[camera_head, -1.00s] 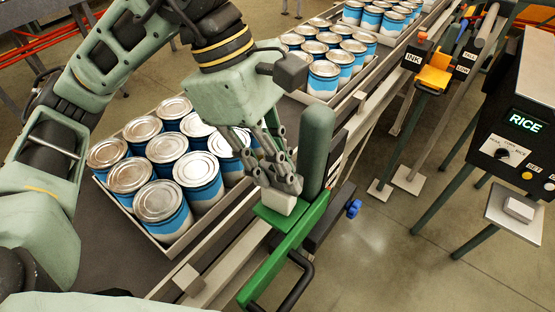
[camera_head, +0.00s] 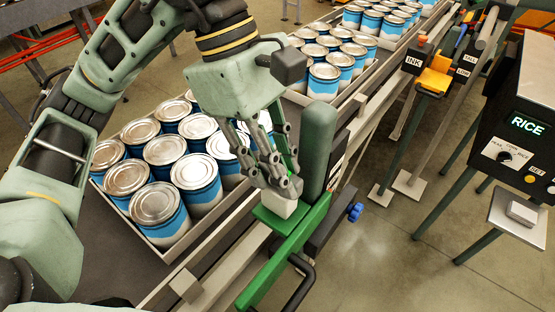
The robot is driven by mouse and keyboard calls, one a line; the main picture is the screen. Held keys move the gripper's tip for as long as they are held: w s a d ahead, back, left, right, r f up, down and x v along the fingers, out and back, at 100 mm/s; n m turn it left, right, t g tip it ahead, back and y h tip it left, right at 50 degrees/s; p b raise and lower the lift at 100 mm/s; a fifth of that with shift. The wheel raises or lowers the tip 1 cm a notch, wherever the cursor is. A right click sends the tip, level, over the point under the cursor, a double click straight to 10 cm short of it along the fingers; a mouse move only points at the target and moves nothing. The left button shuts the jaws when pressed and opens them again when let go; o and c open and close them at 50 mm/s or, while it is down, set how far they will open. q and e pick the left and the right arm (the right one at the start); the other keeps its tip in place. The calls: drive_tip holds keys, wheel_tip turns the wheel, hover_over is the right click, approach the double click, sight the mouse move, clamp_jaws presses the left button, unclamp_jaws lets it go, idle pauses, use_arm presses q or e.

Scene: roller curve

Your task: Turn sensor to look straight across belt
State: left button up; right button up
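A small pale block (camera_head: 279,207), which looks like the sensor, sits on a green bracket (camera_head: 285,250) at the belt's near side rail. My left gripper (camera_head: 286,188) reaches down to it from above, with its fingertips at the block's top. The fingers partly cover the block. I cannot tell whether they grip it or only stand around it. Which way the sensor faces is not clear. A rounded grey-green upright (camera_head: 318,150) stands close to the right of the fingers. My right gripper is not in view.
A tray of blue-and-white cans (camera_head: 155,204) stands on the belt, left of the bracket. More trays of cans (camera_head: 324,80) stand farther along. A black handle (camera_head: 300,285) and a blue knob (camera_head: 355,212) are near the bracket. A console reading RICE (camera_head: 527,126) stands at right.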

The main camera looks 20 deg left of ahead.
use_arm(q)
drive_tip(key=v, duration=1.2)
